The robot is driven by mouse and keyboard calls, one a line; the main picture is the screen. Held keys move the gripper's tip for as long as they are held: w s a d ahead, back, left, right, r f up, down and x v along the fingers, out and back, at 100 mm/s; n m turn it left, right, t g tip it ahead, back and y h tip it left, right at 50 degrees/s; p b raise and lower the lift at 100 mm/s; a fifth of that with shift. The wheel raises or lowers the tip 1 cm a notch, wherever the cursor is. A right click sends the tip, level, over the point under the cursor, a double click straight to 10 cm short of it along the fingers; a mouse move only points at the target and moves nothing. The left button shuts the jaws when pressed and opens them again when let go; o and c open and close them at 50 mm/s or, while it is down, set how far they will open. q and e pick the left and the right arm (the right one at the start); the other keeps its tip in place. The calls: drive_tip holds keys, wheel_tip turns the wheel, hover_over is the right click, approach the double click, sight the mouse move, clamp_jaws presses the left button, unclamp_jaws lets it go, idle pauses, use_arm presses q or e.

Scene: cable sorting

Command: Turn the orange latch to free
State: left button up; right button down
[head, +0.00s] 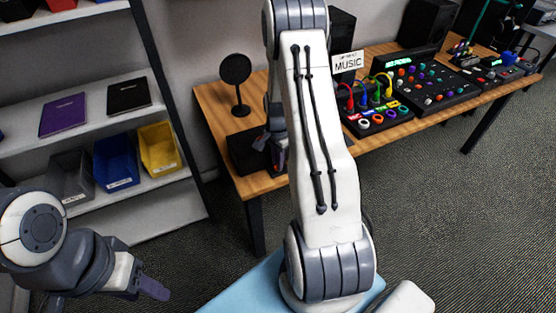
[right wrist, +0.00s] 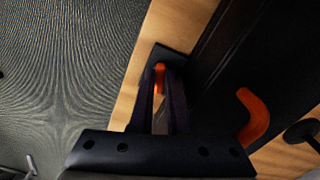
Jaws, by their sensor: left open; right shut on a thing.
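The orange latch (right wrist: 159,77) shows in the right wrist view, at the end of a black case (right wrist: 265,70) by the wooden table's edge. My right gripper (right wrist: 160,92) is shut on it, with a dark finger on each side. A second orange piece (right wrist: 254,116), bent like a hook, stands out from the case further right. In the head view the black case (head: 243,152) lies at the table's left end, and my right arm hides much of that area. My left gripper (head: 152,288) is open and empty at the lower left, away from the table.
The wooden table (head: 218,105) carries a round black stand (head: 236,72), a panel with coloured cables (head: 378,118) and a mixer (head: 432,88). A shelf (head: 135,200) with grey, blue and yellow bins (head: 160,148) stands at left. The floor at right is clear.

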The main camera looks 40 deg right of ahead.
drive_tip(key=shift+w+d+m, duration=0.1)
drive_tip(key=shift+w+m, duration=0.05)
drive_tip(key=shift+m, duration=1.75)
drive_tip(key=shift+p, duration=0.3)
drive_tip(key=c, duration=0.9)
unclamp_jaws()
